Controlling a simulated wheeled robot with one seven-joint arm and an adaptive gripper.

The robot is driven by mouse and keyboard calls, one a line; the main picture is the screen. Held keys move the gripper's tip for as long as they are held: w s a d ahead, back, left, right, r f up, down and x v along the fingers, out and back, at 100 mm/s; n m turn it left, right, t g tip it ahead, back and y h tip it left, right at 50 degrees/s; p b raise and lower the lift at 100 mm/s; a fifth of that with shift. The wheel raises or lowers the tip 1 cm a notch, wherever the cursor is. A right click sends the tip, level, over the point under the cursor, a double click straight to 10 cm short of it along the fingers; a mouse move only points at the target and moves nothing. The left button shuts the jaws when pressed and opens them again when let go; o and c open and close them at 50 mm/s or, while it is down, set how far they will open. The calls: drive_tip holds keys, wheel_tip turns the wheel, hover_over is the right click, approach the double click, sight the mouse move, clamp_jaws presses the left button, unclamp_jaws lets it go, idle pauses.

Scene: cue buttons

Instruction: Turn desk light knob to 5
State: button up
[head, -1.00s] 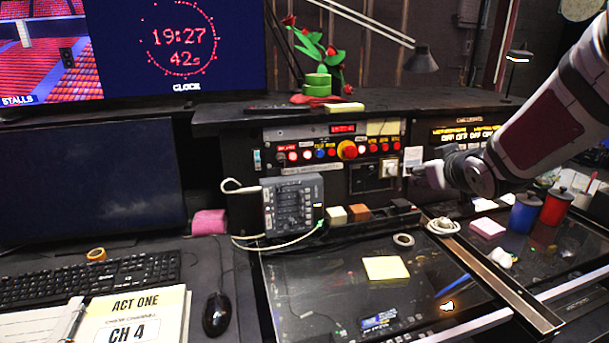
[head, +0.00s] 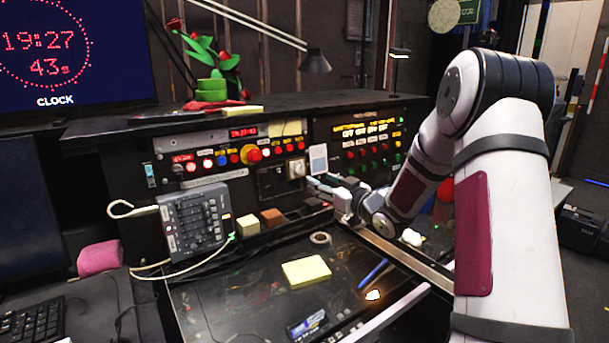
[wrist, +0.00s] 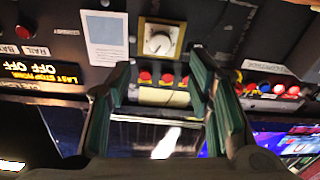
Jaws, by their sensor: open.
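The desk light knob (head: 296,170) is a round, pale dial on a square cream plate in the middle of the console's front panel. In the wrist view, the knob (wrist: 158,42) shows whole near the top centre, with a pointer line on its face; its scale numbers are too small to read. My gripper (head: 316,184) is just right of and slightly below the knob in the head view. In the wrist view, my gripper (wrist: 159,72) is open and empty, its green-sided fingers apart. The knob appears beyond the fingertips, between them across the picture, and I see no contact.
A white card (head: 318,159) is beside the knob. Red buttons (head: 240,155) line the panel to its left, and a lit button panel (head: 368,140) is to its right.

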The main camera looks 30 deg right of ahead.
sight(300, 170)
drive_tip(key=w, duration=0.3)
drive_tip(key=w+a, duration=0.1)
drive_tip(key=w, duration=0.5)
drive_tip(key=shift+a, duration=0.25)
clamp_jaws()
